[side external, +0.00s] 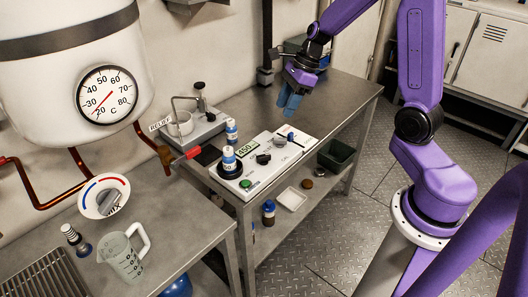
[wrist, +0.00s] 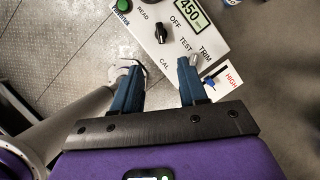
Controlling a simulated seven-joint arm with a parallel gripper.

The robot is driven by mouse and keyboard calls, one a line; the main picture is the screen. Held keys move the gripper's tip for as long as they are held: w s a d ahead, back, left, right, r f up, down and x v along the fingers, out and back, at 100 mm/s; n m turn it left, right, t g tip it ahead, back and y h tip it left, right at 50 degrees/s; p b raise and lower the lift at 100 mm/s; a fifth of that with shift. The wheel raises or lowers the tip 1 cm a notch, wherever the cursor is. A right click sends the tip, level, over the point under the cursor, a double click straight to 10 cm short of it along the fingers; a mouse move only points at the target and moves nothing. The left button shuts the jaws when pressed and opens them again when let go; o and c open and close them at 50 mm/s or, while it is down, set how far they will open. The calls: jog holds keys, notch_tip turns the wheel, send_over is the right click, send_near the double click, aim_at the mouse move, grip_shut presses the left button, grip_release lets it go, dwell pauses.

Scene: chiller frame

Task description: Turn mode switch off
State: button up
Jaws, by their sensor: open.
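The white instrument box (side external: 246,182) stands on the steel table. It also shows in the wrist view (wrist: 148,49), with a green display reading 450. Its black mode switch (wrist: 161,33) is a knob, also seen in the side view (side external: 263,159).
A grey TRIM knob (wrist: 194,60) and a HIGH slider panel (wrist: 216,78) lie near my right finger in the wrist view. A blue-labelled vial (side external: 229,160) stands on the box, another (side external: 231,132) beside it. A dark bin (side external: 337,154) sits below.

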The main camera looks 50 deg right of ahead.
aim_at(262, 156)
jog(key=x, duration=1.7)
jog(key=shift+s+f, duration=0.1)
jog(key=shift+f, duration=0.1)
grip_shut()
